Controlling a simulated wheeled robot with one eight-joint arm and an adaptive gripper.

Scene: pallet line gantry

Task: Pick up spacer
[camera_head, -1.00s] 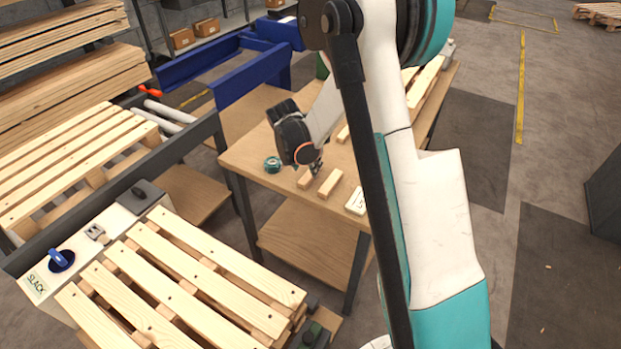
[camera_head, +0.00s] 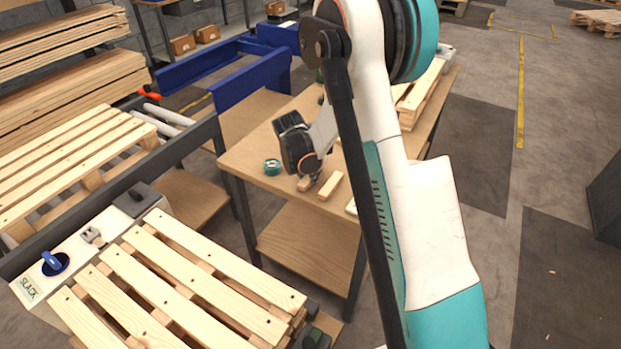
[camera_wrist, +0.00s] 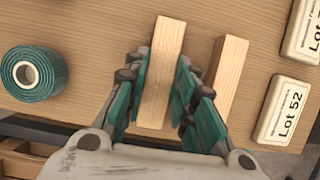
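Two plain wooden spacer blocks lie side by side on the workbench. In the wrist view, the left spacer (camera_wrist: 162,62) lies between my gripper's fingers, and the right spacer (camera_wrist: 231,70) is just outside the right finger. My gripper (camera_wrist: 160,78) is open, with teal-padded fingers on both sides of the left spacer and narrow gaps visible. In the head view, my gripper (camera_head: 314,177) is low over the left spacer (camera_head: 304,184), partly hiding it. The right spacer (camera_head: 331,186) is clear beside it.
A teal tape roll (camera_wrist: 34,74) lies left of the spacers; it also shows in the head view (camera_head: 271,167). White tags, one reading Lot 52 (camera_wrist: 284,110), lie to the right. A slatted pallet (camera_head: 190,285) stands in front of the workbench (camera_head: 250,160).

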